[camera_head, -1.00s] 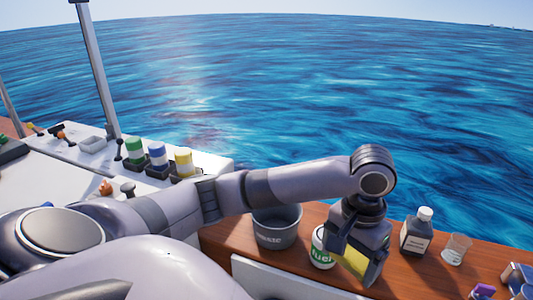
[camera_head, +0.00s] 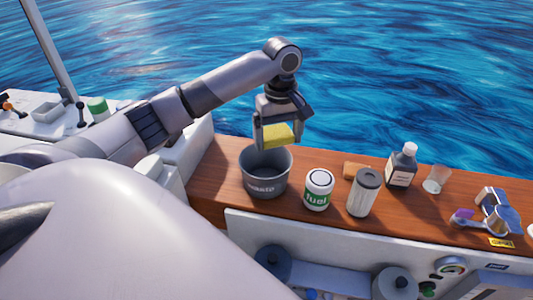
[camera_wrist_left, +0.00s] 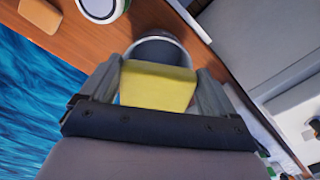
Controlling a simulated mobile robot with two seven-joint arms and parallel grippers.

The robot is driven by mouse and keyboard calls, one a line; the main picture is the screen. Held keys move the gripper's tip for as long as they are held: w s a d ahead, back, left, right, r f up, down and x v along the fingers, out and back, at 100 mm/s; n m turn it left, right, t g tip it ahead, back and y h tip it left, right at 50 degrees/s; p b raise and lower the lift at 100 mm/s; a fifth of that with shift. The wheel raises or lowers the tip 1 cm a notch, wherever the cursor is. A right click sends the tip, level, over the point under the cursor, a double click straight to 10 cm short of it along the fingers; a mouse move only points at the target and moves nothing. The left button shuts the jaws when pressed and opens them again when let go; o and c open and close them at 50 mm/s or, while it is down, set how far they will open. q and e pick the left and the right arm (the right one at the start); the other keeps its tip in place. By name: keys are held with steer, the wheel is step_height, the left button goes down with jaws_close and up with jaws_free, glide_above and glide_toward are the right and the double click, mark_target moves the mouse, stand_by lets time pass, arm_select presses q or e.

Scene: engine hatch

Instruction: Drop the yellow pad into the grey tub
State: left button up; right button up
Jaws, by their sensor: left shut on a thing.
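The yellow pad (camera_head: 279,135) is held between the fingers of my left gripper (camera_head: 279,138), above the far rim of the grey tub. My right gripper is not in view.
Water lies beyond the counter.

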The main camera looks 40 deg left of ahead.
mark_target(265, 127)
arm_select(q)
steer(key=a+n, duration=0.2)
steer(key=w+a+n, duration=0.1)
steer(key=a, duration=0.2)
steer(key=shift+r+n, duration=0.15)
steer(key=shift+n, duration=0.25)
steer(key=shift+a, duration=0.15)
step_height(265, 127, down, 6)
steer(key=o, duration=0.7)
steer(key=shift+c, duration=0.2)
steer(key=shift+r, duration=3.6)
